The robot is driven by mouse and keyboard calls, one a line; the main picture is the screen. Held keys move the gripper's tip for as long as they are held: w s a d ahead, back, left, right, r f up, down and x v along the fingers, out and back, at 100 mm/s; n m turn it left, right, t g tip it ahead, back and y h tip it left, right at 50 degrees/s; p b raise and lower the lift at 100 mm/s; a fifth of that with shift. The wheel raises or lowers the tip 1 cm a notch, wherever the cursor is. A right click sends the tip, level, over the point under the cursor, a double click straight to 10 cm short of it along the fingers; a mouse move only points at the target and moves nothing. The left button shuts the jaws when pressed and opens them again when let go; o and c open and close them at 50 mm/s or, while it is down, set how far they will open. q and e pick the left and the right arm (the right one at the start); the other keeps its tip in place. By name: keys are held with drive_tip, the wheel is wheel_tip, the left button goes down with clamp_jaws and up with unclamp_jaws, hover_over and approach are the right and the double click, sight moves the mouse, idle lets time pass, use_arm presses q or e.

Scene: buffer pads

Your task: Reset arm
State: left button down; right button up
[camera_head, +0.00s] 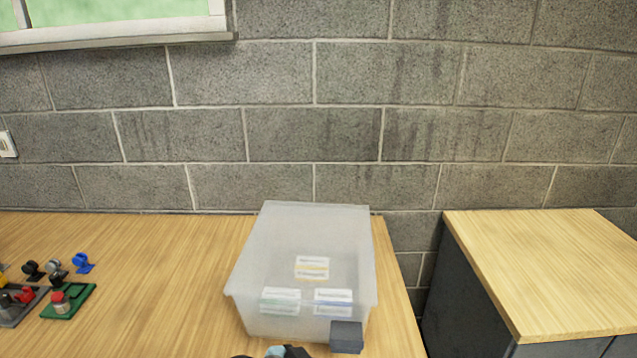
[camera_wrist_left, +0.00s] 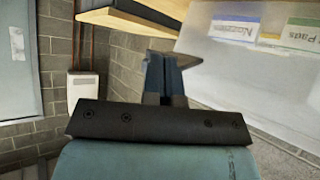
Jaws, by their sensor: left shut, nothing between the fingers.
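My left gripper (camera_wrist_left: 164,80) is shut with nothing in it; its dark fingers show in the left wrist view. In the head view only a small dark and teal part of my left arm shows at the bottom edge, in front of the translucent box (camera_head: 305,235). The box stands on the wooden table and also shows in the left wrist view (camera_wrist_left: 235,68), to the right of the fingers. I cannot tell whether the fingers touch it. My right gripper is out of view.
A dark grey block (camera_head: 346,337) shows at the box's lower front right; I cannot tell what it is. Several coloured knobs and switches (camera_head: 60,300) sit at the table's left. A separate wooden-topped cabinet (camera_head: 545,265) stands right, across a gap.

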use_arm(q)
drive_tip(key=s+a+f+n+t+y, duration=0.4)
drive_tip(key=s+a+f+n+y, duration=0.3)
drive_tip(key=s+a+f, duration=0.95)
wheel_tip(320, 180, up, 14)
drive_tip(key=a+h+p, duration=0.1)
drive_tip(key=a+p, duration=0.1)
drive_tip(key=p, duration=1.1)
drive_tip(key=shift+s+a+f+t, duration=0.2)
drive_tip(key=shift+s+a+t, duration=0.05)
drive_tip(key=shift+s+t, duration=0.15)
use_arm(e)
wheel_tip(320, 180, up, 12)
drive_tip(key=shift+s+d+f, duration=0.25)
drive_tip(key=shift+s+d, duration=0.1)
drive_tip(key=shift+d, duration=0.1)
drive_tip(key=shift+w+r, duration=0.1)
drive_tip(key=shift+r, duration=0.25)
use_arm(q)
drive_tip(key=shift+w, duration=0.1)
